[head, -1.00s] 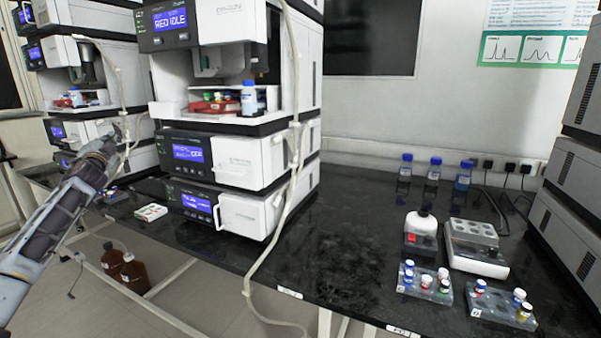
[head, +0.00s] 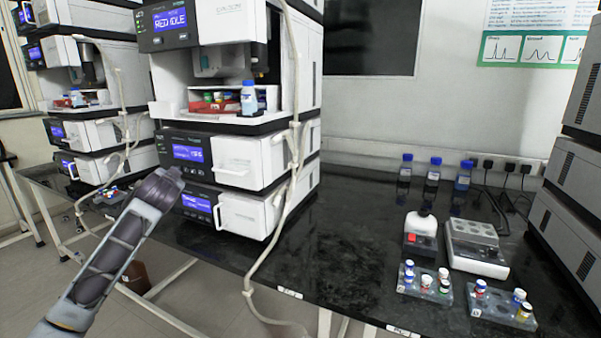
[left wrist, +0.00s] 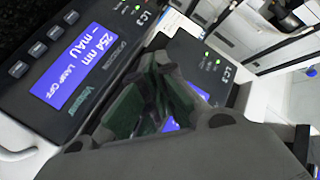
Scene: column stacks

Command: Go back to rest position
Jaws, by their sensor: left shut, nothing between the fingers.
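My left arm (head: 115,250) comes in from the lower left in the head view, its far end in front of the middle column stack (head: 240,160). The fingers are hidden behind the wrist there. In the left wrist view my left gripper (left wrist: 158,75) is shut and empty. It is in front of a dark panel with a lit blue screen (left wrist: 75,65) reading 254 nm; I cannot tell whether it touches it. My right gripper is in neither view.
The black bench (head: 330,240) has clear room in its middle. A pale tube (head: 292,160) hangs down the stack's front.

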